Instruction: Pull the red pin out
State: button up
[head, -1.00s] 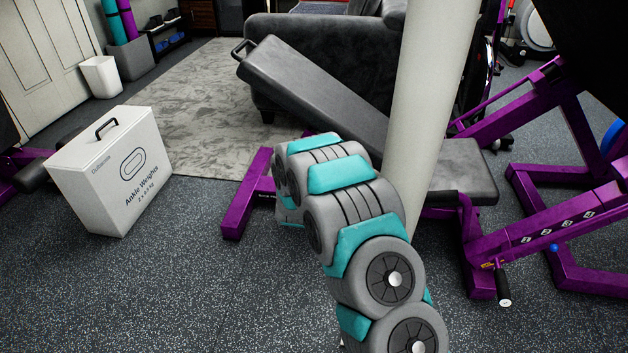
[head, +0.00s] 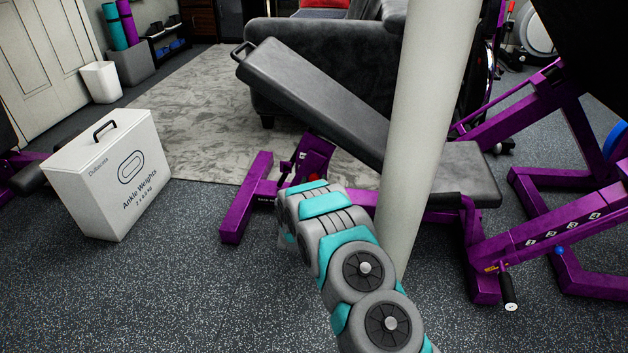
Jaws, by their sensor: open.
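My grey and teal arm reaches up from the bottom middle and ends just below and in front of that upright.
A pale round column (head: 425,130) stands right of my arm, in front of the bench. A purple rack (head: 545,225) with a black-handled knob is at right. A white ankle-weights box (head: 110,175) stands left. The speckled floor between box and bench is clear.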

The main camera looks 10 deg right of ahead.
jog(key=shift+x, duration=1.05)
jog(key=shift+c, duration=0.2)
grip_shut()
